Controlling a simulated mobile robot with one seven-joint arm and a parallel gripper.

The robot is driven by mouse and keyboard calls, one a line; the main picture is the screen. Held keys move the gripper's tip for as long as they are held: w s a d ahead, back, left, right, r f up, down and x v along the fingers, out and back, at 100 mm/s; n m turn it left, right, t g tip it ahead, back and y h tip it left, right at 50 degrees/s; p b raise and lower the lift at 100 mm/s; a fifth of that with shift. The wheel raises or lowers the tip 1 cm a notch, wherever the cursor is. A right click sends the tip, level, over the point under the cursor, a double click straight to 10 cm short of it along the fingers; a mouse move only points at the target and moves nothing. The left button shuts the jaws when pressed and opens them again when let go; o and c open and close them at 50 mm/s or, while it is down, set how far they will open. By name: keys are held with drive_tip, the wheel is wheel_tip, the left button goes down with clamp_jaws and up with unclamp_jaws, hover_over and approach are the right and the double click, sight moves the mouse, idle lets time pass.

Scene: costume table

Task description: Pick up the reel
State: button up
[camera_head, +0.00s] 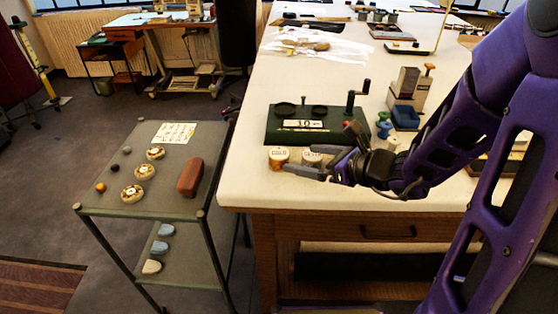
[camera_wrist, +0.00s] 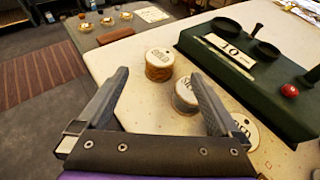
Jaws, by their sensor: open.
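A round reel with a cream top lettered GOLD and a golden-brown side (camera_wrist: 159,66) stands upright on the white table near its front left corner; the head view shows it too (camera_head: 279,158). A second, paler reel (camera_wrist: 186,95) stands close beside it, also in the head view (camera_head: 311,157). A third cream lettered top (camera_wrist: 243,128) is partly hidden behind my right finger. My gripper (camera_wrist: 160,76) is open and empty. In the wrist view the gold reel appears beyond and between the fingertips, apart from them; the second reel is close to the right finger.
A dark green device with a crank and a plate reading 10 (camera_wrist: 232,50) stands just behind the reels. Blue and green small items (camera_head: 405,117) are to its right. A grey cart (camera_head: 165,207) with round pieces and a red-brown block (camera_head: 190,177) stands left of the table.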

sight(280, 153)
drive_tip(key=b+x, duration=0.1)
drive_tip(key=x, duration=0.8)
drive_tip(key=shift+w+a, duration=0.15)
drive_tip(key=shift+c, duration=0.2)
drive_tip(key=c, duration=1.4)
